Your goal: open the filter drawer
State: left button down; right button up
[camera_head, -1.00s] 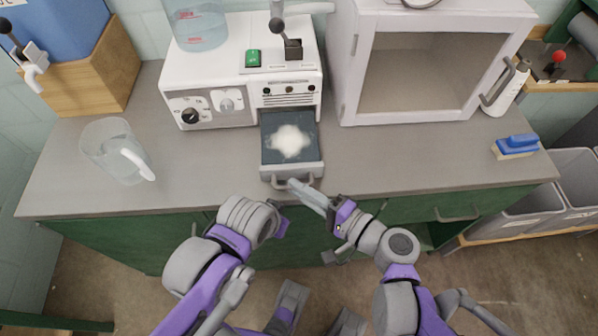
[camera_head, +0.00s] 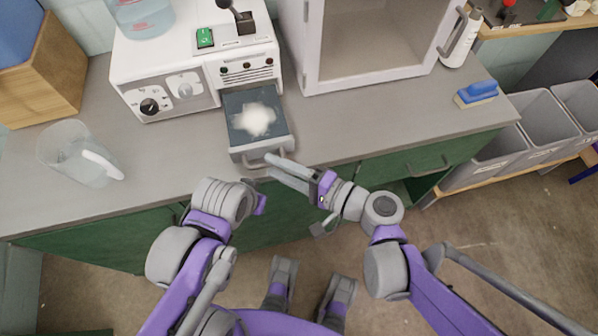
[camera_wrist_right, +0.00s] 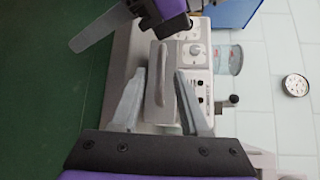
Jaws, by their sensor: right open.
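The filter drawer (camera_head: 262,146) sticks out from the front of the white machine (camera_head: 165,65), with white fluff or powder (camera_head: 256,119) on its dark inside. Its grey handle (camera_head: 253,164) is at the front, near the counter edge. My right gripper (camera_head: 273,167) is at the handle. In the right wrist view the handle (camera_wrist_right: 158,75) shows between the open fingers of my right gripper (camera_wrist_right: 160,82); contact cannot be told. My left gripper (camera_head: 261,204) is low in front of the counter, mostly hidden by its own wrist. One grey finger of it seems to show in the right wrist view (camera_wrist_right: 100,27).
A white cabinet with a glazed front (camera_head: 308,50) stands right of the machine. The counter right of the drawer is clear.

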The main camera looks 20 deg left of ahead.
jog(key=v, duration=0.9)
jog(key=shift+d+p, duration=0.25)
jog(key=shift+p, duration=0.2)
jog(key=shift+s, duration=0.1)
